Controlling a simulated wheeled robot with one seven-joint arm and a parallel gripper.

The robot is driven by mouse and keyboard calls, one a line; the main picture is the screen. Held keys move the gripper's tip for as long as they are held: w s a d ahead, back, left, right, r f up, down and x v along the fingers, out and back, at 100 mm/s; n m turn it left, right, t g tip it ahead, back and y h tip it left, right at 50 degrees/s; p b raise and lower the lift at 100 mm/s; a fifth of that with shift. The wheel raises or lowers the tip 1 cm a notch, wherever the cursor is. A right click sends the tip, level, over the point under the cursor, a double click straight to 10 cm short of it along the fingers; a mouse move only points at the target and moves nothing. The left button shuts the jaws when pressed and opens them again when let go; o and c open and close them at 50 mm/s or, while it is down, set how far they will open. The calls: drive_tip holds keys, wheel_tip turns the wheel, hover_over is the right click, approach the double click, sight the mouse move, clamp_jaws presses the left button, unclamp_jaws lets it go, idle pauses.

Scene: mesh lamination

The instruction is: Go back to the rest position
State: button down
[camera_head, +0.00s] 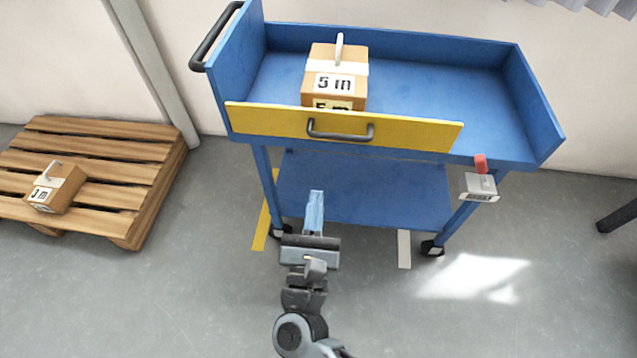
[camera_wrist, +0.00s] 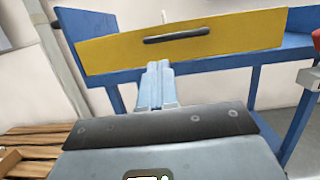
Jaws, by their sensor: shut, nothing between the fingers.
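My gripper (camera_head: 315,197) is shut and empty, in front of the blue cart (camera_head: 430,85) and below its yellow front panel (camera_head: 270,122). In the wrist view my gripper (camera_wrist: 158,68) shows with its fingers together, pointing toward the yellow panel (camera_wrist: 110,55). I cannot tell the exact gap between fingertips and panel. A brown box labelled 5 m (camera_head: 318,62) with a white handle stands on the cart's top tray, behind the panel.
A wooden pallet (camera_head: 95,150) on the left holds a smaller box labelled 3 m (camera_head: 70,185). Floor marks, yellow and white, lie under the cart. The floor in front is clear.

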drive_tip(key=shift+v, duration=1.45)
drive_tip(key=shift+r, duration=0.1)
